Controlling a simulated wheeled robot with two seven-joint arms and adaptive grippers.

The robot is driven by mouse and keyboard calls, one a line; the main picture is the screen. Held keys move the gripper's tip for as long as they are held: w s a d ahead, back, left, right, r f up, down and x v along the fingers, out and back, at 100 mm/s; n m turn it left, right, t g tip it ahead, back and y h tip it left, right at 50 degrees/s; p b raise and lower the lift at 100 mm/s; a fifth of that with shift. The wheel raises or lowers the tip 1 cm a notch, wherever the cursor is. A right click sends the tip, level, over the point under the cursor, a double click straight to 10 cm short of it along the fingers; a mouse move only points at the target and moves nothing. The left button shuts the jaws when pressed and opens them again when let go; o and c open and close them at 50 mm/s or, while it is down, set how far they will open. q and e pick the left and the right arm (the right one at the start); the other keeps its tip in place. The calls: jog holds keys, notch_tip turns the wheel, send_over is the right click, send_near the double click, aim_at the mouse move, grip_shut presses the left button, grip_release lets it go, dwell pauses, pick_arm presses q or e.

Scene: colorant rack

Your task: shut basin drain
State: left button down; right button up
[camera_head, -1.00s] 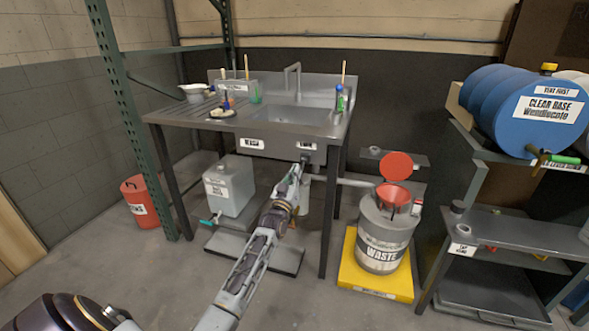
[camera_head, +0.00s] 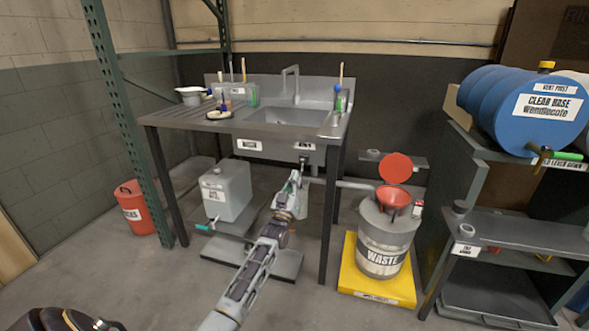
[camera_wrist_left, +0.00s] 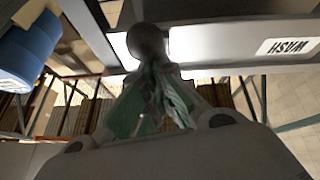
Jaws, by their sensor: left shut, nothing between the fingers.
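The grey metal basin (camera_head: 290,118) is set in a bench on dark legs, with labels on its front. A small dark drain handle (camera_head: 303,160) shows under its front edge, by the right label. In the left wrist view a dark round knob (camera_wrist_left: 147,42) stands just beyond the fingertips; I cannot tell if they touch it. My left gripper (camera_head: 297,174) is below the basin front, and it also shows in the left wrist view (camera_wrist_left: 152,75) with green-grey fingers shut and empty. The drain opening inside the basin is not clear. My right gripper is out of view.
A waste drum (camera_head: 385,240) with a red funnel stands on a yellow base (camera_head: 350,275) at right. A pale jug (camera_head: 226,190) sits under the bench at left. A green rack post (camera_head: 125,130) stands at left and a shelf with blue drums (camera_head: 530,110) at right.

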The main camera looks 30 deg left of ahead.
pick_arm(q)
jog(key=shift+w+a+f+y, duration=0.15)
jog(key=shift+w+f, duration=0.35)
jog(key=shift+f, duration=0.25)
jog(key=shift+w+a+f+y, duration=0.15)
jog(key=shift+w+f, duration=0.3)
jog(key=shift+f, duration=0.3)
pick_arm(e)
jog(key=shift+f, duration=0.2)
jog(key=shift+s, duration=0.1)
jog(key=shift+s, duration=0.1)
